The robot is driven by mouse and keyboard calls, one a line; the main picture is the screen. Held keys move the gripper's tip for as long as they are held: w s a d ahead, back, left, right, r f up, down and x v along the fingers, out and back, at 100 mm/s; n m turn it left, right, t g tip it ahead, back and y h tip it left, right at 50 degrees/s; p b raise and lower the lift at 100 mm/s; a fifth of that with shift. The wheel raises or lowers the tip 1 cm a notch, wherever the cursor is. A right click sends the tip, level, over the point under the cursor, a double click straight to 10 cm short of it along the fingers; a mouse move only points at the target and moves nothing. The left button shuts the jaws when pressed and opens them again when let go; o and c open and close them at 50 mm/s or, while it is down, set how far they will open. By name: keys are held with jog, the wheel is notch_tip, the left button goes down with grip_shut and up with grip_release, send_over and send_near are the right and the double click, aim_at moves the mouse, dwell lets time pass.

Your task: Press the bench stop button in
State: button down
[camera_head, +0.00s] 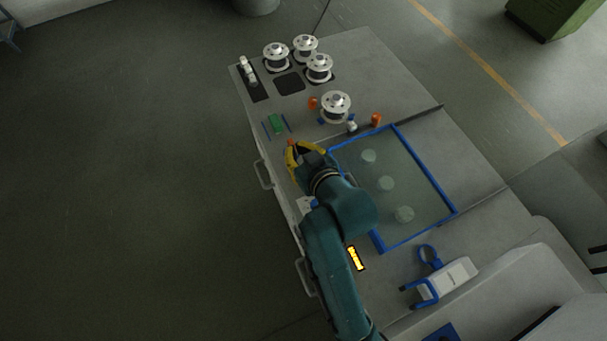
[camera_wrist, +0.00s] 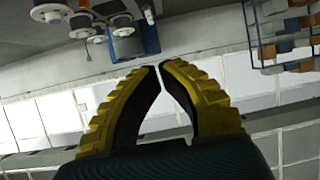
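I cannot make out the bench stop button for certain in either view. My gripper (camera_head: 291,153) is over the left edge of the grey bench (camera_head: 365,65), with its yellow fingers pointing away from my arm. A small orange-red spot (camera_head: 291,142) shows right at the fingers; I cannot tell whether it is the button or touches them. In the wrist view my gripper (camera_wrist: 160,66) has its two yellow, black-padded fingers drawn together, tips almost meeting, with nothing between them. My arm hides part of the bench's left side.
Several metal spools (camera_head: 319,68) stand at the far end, and another spool (camera_head: 336,106) stands nearer. A green block (camera_head: 277,123) and orange pieces (camera_head: 376,119) lie around. A blue-framed tank (camera_head: 428,177) fills the middle right. Handles (camera_head: 263,174) stick out on the left.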

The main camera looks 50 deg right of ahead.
jog(key=s+d+f+g+b, duration=0.1)
jog(key=s+f, duration=0.3)
jog(key=f, duration=0.7)
jog(key=shift+s+d+f+m+g, duration=0.2)
jog(key=shift+d+f+m+g, duration=0.2)
jog(key=shift+d+g, duration=0.35)
jog(key=b+x, duration=0.1)
jog(key=x, duration=0.8)
jog(key=shift+w+f, duration=0.15)
jog(key=shift+w, duration=0.1)
jog(key=f, duration=0.2)
jog(key=w+f, duration=0.1)
jog(key=f, duration=0.1)
jog(key=shift+d, duration=0.2)
jog(key=shift+s+f, duration=0.1)
